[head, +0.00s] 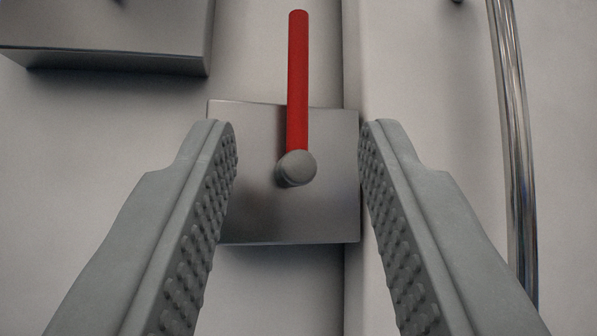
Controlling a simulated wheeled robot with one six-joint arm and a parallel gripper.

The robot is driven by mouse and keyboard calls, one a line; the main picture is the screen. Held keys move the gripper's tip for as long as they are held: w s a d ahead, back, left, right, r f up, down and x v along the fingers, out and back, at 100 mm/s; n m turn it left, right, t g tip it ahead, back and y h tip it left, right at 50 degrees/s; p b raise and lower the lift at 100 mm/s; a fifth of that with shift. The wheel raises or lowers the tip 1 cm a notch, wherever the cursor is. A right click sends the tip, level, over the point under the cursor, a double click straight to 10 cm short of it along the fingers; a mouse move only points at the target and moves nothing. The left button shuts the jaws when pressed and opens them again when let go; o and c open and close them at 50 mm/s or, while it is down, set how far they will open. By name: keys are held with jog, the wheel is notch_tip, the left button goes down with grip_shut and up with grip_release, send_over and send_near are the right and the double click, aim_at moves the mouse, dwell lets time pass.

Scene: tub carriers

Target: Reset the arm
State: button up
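My gripper (298,130) is open, its two grey fingers with studded pads spread wide. Between the fingers, beyond their tips, I see a red lever (298,80) that points straight up in the picture. Its lower end joins a round grey knob (298,167). The knob sits on a square grey metal plate (260,215) fixed to a pale surface. The fingers show on either side of the plate and overlap its left and right edges in the picture. Nothing is held. I cannot tell how far the fingertips are from the plate.
A grey metal box (120,60) juts out at the upper left. A curved chrome bar (515,150) runs down the right side. A vertical seam or step (351,60) in the pale wall (420,80) passes behind the plate's right edge. The wall left of the plate is bare.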

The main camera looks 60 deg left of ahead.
jog(key=shift+f, duration=0.1)
dwell(0.4)
jog(key=s+a+r+m+g+h, duration=0.4)
jog(key=s+a, duration=0.3)
jog(key=a, duration=0.6)
jog(key=s+a+r+m+h, duration=0.1)
jog(key=s+a+m+h, duration=0.2)
jog(key=s+a+h, duration=0.7)
jog(key=s+d+r+m+t+h, duration=0.1)
jog(key=s+m+t+h, duration=0.1)
jog(key=s, duration=1.1)
jog(key=s+d+r+m+t+h, duration=0.1)
jog(key=s+t+h, duration=0.3)
jog(key=s, duration=0.9)
jog(key=s+d+r+m+t+h, duration=0.2)
jog(key=s+d+h, duration=0.1)
jog(key=s, duration=1)
jog(key=shift+s+d+m+t+h, duration=0.25)
jog(key=shift+s+m+t+h, duration=0.05)
jog(key=shift+s+t+h, duration=0.1)
jog(key=shift+o, duration=0.3)
jog(key=shift+w+r, duration=0.1)
jog(key=shift+r, duration=0.05)
